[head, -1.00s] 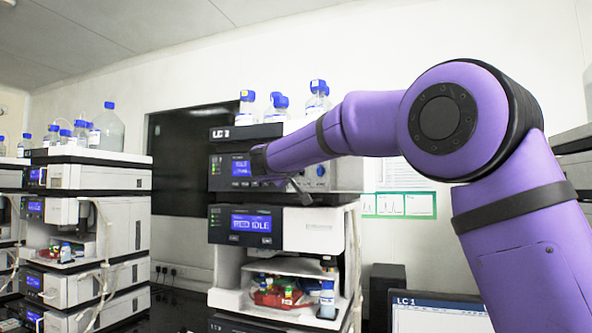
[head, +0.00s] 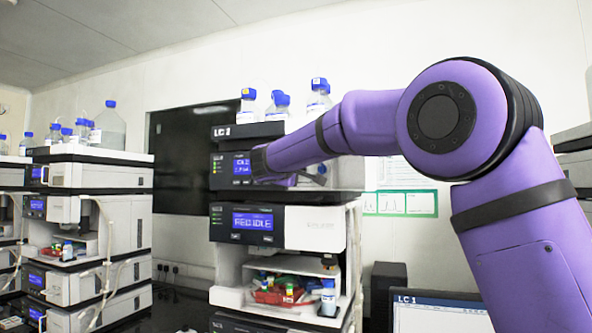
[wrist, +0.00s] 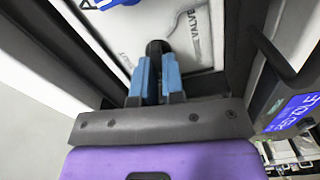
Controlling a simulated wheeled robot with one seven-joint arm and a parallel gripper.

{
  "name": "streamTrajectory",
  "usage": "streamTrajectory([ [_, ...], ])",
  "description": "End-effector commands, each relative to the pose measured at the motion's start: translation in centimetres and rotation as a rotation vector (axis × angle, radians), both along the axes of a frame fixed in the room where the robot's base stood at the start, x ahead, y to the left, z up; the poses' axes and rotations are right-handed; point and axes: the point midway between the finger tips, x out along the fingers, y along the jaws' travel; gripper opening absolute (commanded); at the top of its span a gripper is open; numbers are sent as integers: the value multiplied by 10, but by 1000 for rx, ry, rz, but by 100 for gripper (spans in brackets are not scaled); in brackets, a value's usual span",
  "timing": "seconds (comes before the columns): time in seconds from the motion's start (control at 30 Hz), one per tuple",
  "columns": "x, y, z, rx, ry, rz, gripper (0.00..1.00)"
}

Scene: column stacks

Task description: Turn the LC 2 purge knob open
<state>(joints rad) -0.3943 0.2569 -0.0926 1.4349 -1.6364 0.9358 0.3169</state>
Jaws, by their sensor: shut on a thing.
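The purge knob (wrist: 156,47) is a small dark round knob on a pale panel with the printed word "VALVE" beside it in the wrist view. My gripper (wrist: 156,68) has two blue fingers, which are shut on the knob, one on each side. In the head view the instrument stack (head: 315,228) stands at centre, its top label starting with "LC"; the digit is hard to read. My purple arm reaches across its upper module and hides most of the knob area.
Solvent bottles (head: 319,100) with blue caps stand on top of the stack. A tray of coloured vials (head: 282,291) sits in its open bay. More stacks (head: 100,182) stand at left. A monitor (head: 440,312) marked "LC 1" is at lower right.

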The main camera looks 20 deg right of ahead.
Motion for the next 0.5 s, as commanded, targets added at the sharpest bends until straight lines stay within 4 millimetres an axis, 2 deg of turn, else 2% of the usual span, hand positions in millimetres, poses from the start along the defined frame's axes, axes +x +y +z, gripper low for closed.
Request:
streamTrajectory([
  [0.4,0,1,-1,-6,6,2,0],
  [0.43,0,1,-1,-5,5,2,14],
  [0.5,0,1,-1,-5,6,1,30],
])
